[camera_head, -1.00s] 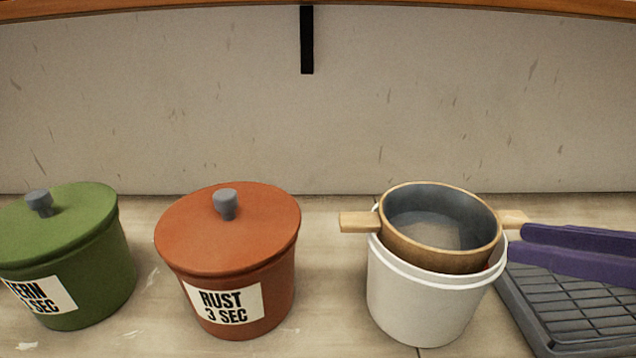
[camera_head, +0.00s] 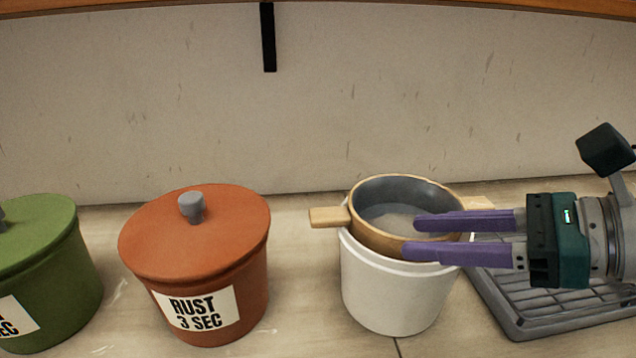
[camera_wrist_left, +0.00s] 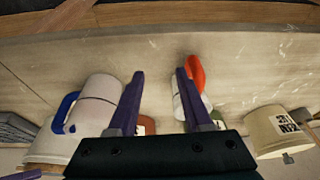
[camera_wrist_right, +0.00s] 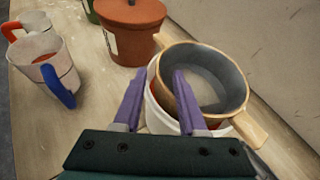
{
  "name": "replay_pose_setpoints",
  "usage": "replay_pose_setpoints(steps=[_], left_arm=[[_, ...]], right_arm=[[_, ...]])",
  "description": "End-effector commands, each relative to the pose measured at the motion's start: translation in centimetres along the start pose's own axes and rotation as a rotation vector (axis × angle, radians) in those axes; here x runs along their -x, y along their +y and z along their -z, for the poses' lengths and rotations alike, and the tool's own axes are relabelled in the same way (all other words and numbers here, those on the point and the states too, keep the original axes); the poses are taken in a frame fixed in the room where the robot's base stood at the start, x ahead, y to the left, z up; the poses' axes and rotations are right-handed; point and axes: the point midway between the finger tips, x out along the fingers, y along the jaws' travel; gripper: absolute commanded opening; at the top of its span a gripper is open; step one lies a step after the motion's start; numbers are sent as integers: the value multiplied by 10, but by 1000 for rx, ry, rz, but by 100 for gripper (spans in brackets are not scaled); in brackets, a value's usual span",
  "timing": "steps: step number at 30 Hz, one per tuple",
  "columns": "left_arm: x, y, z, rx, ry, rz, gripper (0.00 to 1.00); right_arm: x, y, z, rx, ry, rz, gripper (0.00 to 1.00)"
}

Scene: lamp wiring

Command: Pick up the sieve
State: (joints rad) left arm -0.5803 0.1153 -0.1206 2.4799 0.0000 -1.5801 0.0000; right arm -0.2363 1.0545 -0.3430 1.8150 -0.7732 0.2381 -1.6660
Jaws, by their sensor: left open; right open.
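The sieve (camera_head: 372,229) has a round wooden frame, a grey mesh inside and a wooden handle on each side. It rests in the mouth of a white bucket (camera_head: 395,295). My right gripper (camera_head: 412,237) is open, with its purple fingers reaching over the right part of the sieve from the right. In the head view the fingers cover part of the rim and the inner end of the right handle.
A lidded rust pot (camera_head: 200,250) stands left of the bucket, and a green pot (camera_head: 45,255) stands farther left. A dark rack (camera_head: 560,315) lies under my right arm.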

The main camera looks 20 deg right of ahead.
Motion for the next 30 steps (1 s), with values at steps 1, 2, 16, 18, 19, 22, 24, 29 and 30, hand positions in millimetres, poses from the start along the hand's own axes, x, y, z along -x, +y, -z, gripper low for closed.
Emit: replay_pose_setpoints(steps=[1,2,16,18,19,22,24,29,30], left_arm=[[2,-1,0,-2,-1,2,50],[2,-1,0,-3,-1,2,50],[8,-3,2,-8,-2,7,50],[7,-3,2,-8,-2,7,50],[7,-3,2,-7,-2,7,50],[7,-2,2,-7,-2,7,50],[7,-2,2,-7,-1,7,50],[8,-2,2,-5,-1,5,50],[8,-2,2,-4,-1,4,50]], right_arm=[[-6,-1,-3,2,-5,0,41],[-9,-1,-3,4,-4,0,41],[-36,1,-1,3,0,-2,41],[-36,1,-1,3,0,-2,41],[-36,1,-1,3,0,-2,41],[-36,1,-1,3,0,-2,30],[-36,1,-1,3,0,-2,22],[-36,1,-1,3,0,-2,4],[-36,1,-1,3,0,-2,0]])
